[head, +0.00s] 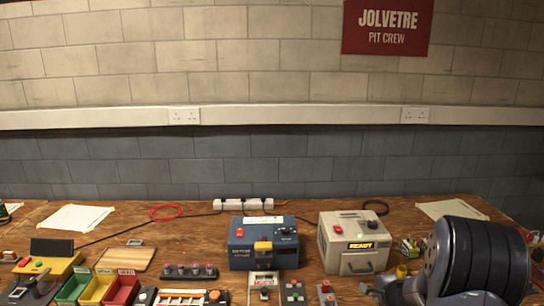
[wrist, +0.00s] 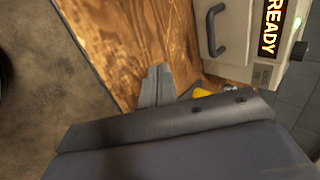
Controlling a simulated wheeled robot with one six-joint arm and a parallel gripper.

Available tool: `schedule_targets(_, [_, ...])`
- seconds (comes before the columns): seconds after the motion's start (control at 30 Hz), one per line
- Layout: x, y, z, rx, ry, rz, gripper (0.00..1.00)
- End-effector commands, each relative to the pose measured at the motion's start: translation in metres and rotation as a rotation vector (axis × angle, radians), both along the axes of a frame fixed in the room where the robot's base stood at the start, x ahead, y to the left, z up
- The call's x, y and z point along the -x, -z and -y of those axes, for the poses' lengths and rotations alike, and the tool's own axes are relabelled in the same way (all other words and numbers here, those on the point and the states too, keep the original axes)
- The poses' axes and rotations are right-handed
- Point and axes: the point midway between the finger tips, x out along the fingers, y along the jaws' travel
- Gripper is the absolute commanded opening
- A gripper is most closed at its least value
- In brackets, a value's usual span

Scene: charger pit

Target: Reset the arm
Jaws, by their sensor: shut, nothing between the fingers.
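My arm shows at the lower right of the head view, folded low over the right end of the bench, with its dark, ribbed link in front. My gripper (wrist: 158,72) shows in the wrist view as two grey fingers close together, shut and empty. Its fingers are over the wooden bench top (wrist: 125,40), touching nothing that I can make out. A dark part of my own body fills the lower half of the wrist view.
A beige charger (head: 355,262) marked READY stands left of my arm; it also shows in the wrist view (wrist: 235,55). A blue charger (head: 245,262) stands left of it. Green (head: 73,290), yellow and red bins sit front left. A power strip (head: 243,204) lies behind.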

Motion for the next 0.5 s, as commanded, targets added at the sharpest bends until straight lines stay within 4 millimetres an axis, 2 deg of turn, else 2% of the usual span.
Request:
schedule_targets(0.23, [0.045, 0.002, 0.002, 0.000, 0.003, 0.000, 0.00])
schedule_targets(0.5, [0.083, -0.007, 0.004, 0.001, 0.001, 0.002, 0.00])
